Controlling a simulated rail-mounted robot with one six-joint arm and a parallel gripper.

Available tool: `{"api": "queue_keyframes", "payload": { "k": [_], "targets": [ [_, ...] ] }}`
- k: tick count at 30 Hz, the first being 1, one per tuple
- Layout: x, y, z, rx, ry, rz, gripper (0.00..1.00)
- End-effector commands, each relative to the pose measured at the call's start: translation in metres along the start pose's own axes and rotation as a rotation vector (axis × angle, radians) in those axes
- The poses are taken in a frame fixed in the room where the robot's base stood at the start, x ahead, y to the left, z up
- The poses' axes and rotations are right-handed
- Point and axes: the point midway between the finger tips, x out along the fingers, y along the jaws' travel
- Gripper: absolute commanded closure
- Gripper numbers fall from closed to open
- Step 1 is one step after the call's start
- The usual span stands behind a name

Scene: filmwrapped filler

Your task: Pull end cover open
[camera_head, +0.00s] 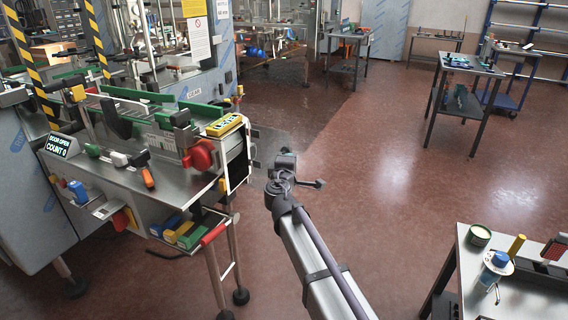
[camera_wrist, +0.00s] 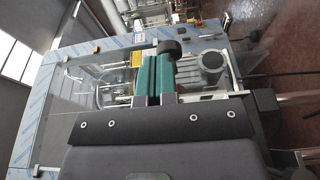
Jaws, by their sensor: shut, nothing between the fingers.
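A clear end panel (camera_head: 266,147), which I take to be the end cover, stands out from the right end of the machine, beside its dark end opening (camera_head: 237,165). The machine's small display (camera_head: 63,145) reads "DOOR OPEN" and "COUNT 0". My gripper (camera_head: 286,158) is at the outer edge of that panel; whether it touches is not clear. In the wrist view my gripper's two green fingers (camera_wrist: 155,72) lie side by side, shut with nothing between them. A dark round knob (camera_wrist: 170,47) shows just past the fingertips.
A red knob (camera_head: 201,155) and a yellow box (camera_head: 225,124) are on the machine near its end. A side table (camera_head: 520,295) with tins stands at the lower right. Open reddish floor (camera_head: 400,170) lies to the right of my arm.

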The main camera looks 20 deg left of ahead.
Motion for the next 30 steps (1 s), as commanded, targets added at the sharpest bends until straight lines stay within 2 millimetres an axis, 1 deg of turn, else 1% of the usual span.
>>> {"api": "queue_keyframes", "payload": {
  "k": [7, 17, 20, 23, 26, 27, 30],
  "targets": [
    [0.004, 0.0, 0.002, 0.0, -0.001, 0.0, 1.0],
    [0.004, 0.0, 0.002, 0.0, 0.0, 0.0, 1.0],
    [0.001, 0.0, 0.002, 0.0, 0.0, 0.0, 1.0],
    [-0.009, 0.0, 0.001, 0.0, -0.001, 0.0, 1.0],
    [-0.026, 0.0, 0.0, 0.0, -0.006, 0.0, 1.0],
    [-0.035, 0.0, -0.001, 0.0, -0.008, 0.0, 1.0],
    [-0.063, 0.0, 0.015, 0.0, -0.01, 0.0, 1.0]
  ]
}}
